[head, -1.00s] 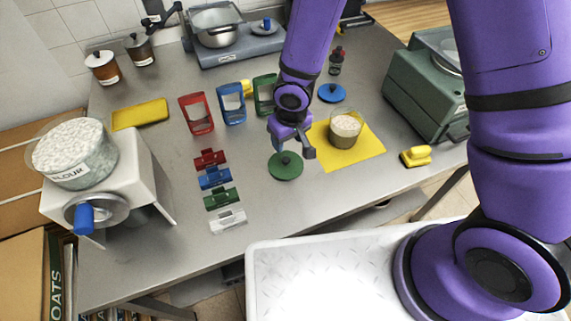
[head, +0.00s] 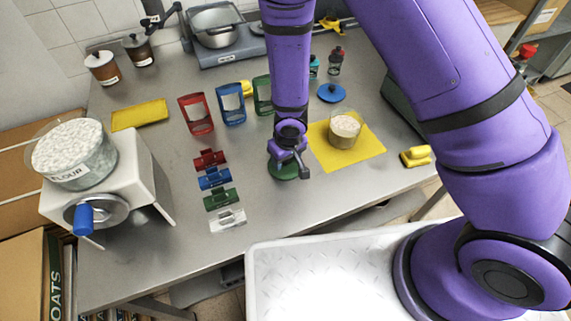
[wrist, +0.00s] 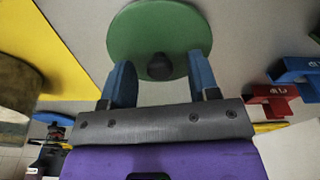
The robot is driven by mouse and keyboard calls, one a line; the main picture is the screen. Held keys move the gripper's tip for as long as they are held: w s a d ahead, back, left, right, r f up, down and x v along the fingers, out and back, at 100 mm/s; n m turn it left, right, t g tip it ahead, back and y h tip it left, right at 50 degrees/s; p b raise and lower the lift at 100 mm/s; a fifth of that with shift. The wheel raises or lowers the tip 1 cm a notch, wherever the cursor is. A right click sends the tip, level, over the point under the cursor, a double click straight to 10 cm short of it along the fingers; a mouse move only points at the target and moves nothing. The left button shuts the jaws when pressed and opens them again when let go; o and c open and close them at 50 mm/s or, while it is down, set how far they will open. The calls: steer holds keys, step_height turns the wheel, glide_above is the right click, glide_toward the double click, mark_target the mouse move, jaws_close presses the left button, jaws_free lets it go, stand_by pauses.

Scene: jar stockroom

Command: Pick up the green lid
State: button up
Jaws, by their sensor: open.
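The green lid (head: 283,173) is a flat disc lying on the grey bench, left of the yellow mat. In the head view my gripper (head: 290,168) hangs right over it and hides much of it. In the wrist view the green lid (wrist: 160,28) with its dark knob (wrist: 160,66) shows just past my fingers. My gripper (wrist: 161,80) is open, with the blue fingertips apart on either side of the knob and nothing held between them. I cannot tell the exact height of the fingertips over the lid.
A jar of pale contents (head: 344,130) stands on the yellow mat (head: 368,151) just right of the lid. Red, blue, green and white clips (head: 212,178) lie to the left. A blue lid (head: 331,93) and upright coloured frames (head: 197,114) are behind. The bench front is clear.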

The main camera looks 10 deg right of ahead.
steer(key=c, duration=1)
